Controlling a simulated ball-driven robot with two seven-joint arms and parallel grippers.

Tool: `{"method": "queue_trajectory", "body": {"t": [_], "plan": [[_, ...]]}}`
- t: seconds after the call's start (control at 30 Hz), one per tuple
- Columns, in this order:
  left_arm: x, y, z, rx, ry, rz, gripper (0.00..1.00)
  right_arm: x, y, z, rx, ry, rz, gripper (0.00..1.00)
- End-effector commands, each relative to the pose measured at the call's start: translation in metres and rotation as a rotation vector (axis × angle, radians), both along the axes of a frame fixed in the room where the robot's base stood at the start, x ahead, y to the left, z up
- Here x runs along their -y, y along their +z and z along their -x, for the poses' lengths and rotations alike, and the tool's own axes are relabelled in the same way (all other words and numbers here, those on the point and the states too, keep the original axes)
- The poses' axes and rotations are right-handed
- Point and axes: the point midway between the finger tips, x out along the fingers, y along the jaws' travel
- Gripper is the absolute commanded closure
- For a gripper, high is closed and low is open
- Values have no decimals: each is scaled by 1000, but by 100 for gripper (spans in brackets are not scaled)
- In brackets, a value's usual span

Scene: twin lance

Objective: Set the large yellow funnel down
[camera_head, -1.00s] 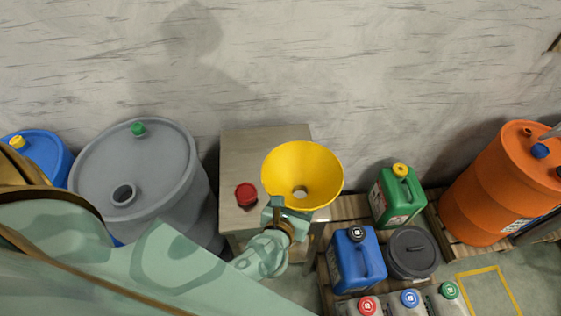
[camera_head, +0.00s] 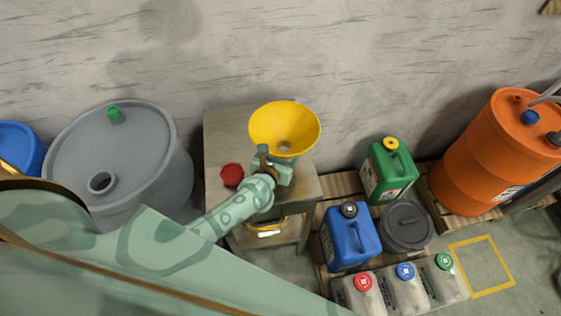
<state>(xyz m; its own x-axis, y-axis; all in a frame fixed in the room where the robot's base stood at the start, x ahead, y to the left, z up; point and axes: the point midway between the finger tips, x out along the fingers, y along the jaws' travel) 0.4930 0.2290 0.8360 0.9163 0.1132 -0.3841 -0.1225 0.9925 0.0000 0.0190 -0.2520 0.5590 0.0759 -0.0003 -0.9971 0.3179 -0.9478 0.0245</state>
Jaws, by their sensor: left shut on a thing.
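The large yellow funnel (camera_head: 284,122) shows its wide open mouth and its central hole, above the grey metal table (camera_head: 223,132). My left gripper (camera_head: 272,160) is shut on the funnel's near side. The fingertips are partly hidden by the gripper body and the funnel's rim. I cannot tell whether the funnel's underside touches the table top. My right gripper is not in view.
A red cap (camera_head: 232,175) lies on the table left of the funnel. A grey drum (camera_head: 120,150) stands to the left. A green canister (camera_head: 389,170), blue canister (camera_head: 350,238) and dark lidded bucket (camera_head: 407,226) stand to the right. The table's back left is clear.

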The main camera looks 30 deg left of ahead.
Motion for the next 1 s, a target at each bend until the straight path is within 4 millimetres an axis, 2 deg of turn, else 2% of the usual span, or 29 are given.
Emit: {"method": "queue_trajectory", "body": {"t": [0.03,0.27,0.37,0.5,0.77,0.9,0.93,1.0], "plan": [[-2,-7,-4,0,0,-1,57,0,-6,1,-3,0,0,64],[-7,-15,-11,2,0,-1,57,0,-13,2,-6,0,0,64],[-11,-28,-17,0,-1,-2,57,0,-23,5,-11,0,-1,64],[-10,-55,-16,-2,-1,-2,57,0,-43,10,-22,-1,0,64],[-10,-51,-16,2,0,0,57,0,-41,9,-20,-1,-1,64],[-10,-56,-16,1,0,0,57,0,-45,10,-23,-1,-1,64],[-10,-56,-15,0,0,0,25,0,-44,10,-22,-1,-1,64],[-10,-55,-15,1,0,0,8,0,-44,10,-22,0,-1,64]]}}
